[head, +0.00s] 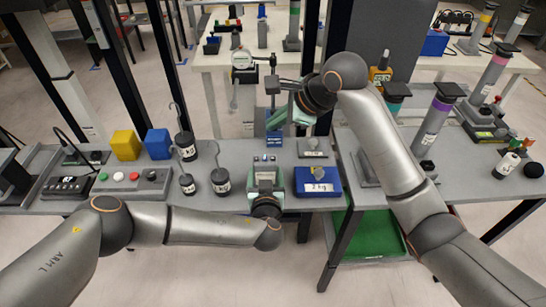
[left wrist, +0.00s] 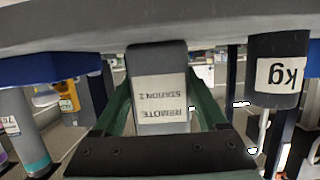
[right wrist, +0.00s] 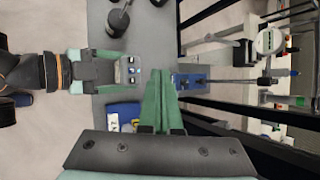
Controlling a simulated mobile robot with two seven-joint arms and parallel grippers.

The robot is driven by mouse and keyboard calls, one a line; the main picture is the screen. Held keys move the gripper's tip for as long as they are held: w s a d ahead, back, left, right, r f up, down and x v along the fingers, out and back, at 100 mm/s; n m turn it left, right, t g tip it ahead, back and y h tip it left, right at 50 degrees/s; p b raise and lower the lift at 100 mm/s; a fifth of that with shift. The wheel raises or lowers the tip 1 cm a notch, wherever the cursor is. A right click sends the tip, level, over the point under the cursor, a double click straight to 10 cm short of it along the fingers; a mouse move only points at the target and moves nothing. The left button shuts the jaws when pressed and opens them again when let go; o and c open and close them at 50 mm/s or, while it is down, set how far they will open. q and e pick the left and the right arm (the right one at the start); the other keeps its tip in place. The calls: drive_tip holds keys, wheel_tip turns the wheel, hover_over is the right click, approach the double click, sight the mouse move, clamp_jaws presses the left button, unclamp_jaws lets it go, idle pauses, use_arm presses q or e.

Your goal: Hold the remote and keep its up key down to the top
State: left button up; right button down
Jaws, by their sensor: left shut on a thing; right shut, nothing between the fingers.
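The remote is a dark grey box with small keys on its top end (head: 264,163). My left gripper (head: 265,182) is shut on it and holds it at the front edge of the bench. In the left wrist view the remote (left wrist: 158,62) sits between the green fingers, with an upside-down label reading "REMOTE STATION 2". In the right wrist view the remote's key end (right wrist: 132,70) faces the right fingers. My right gripper (head: 278,117) is shut and empty, beyond the remote and apart from it. Its closed fingers show in the right wrist view (right wrist: 158,80). I cannot tell which key is up.
A stand with a dial gauge (head: 243,62) and a blue base (head: 273,137) is behind. A button box (head: 133,180) is further left.

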sight(273, 159)
drive_tip(key=shift+s+d+r+m+t, duration=0.2)
drive_tip(key=shift+d+r+m+t, duration=0.1)
drive_tip(key=shift+r+t, duration=0.45)
drive_tip(key=shift+f, duration=0.15)
wheel_tip(273, 159, down, 9)
idle(0.4)
idle(1.9)
drive_tip(key=shift+f, duration=0.25)
